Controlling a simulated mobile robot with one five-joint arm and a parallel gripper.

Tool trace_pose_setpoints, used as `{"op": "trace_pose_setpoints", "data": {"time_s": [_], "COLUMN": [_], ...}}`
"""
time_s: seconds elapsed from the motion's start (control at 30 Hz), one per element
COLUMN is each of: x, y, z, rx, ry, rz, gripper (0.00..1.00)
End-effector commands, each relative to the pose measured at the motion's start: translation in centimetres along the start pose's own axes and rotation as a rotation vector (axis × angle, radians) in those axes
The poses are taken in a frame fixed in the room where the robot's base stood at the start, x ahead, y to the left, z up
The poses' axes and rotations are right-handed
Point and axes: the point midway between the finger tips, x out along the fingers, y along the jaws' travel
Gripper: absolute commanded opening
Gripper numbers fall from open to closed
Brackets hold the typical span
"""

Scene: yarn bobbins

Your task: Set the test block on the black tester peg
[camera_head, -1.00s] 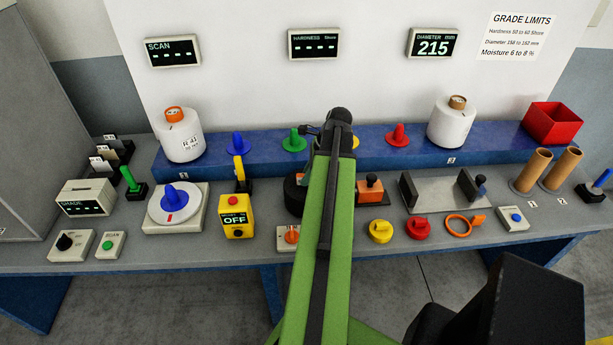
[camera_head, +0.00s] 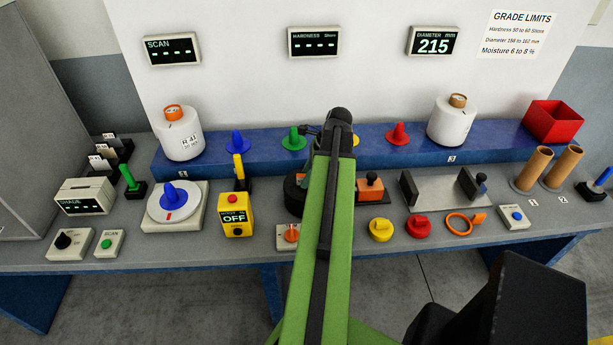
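My green arm (camera_head: 325,240) reaches up the middle of the view, over the bench. My gripper is hidden behind it, so its fingers and anything in them do not show. A round black device (camera_head: 294,196), which may hold the tester peg, is mostly covered by the arm; a small orange part shows at its top. No peg can be made out there.
A yellow box reading OFF (camera_head: 237,215) and an orange-knob switch (camera_head: 289,237) are left of the arm. Yellow (camera_head: 381,230) and red (camera_head: 418,227) knobbed discs lie to its right. A blue ledge (camera_head: 225,155) with coloured pegs and white bobbins runs behind.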

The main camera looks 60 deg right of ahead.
Motion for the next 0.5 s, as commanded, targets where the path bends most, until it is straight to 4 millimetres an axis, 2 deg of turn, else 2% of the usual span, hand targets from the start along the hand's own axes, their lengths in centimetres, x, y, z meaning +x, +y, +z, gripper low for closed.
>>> {"op": "trace_pose_setpoints", "data": {"time_s": [0.33, 0.5], "x": [-0.2, -2.8], "y": [0.0, 0.0], "z": [0.0, 0.3], "rx": [0.000, 0.000], "ry": [0.002, 0.001], "rz": [0.000, 0.000], "gripper": [0.43, 0.43]}}
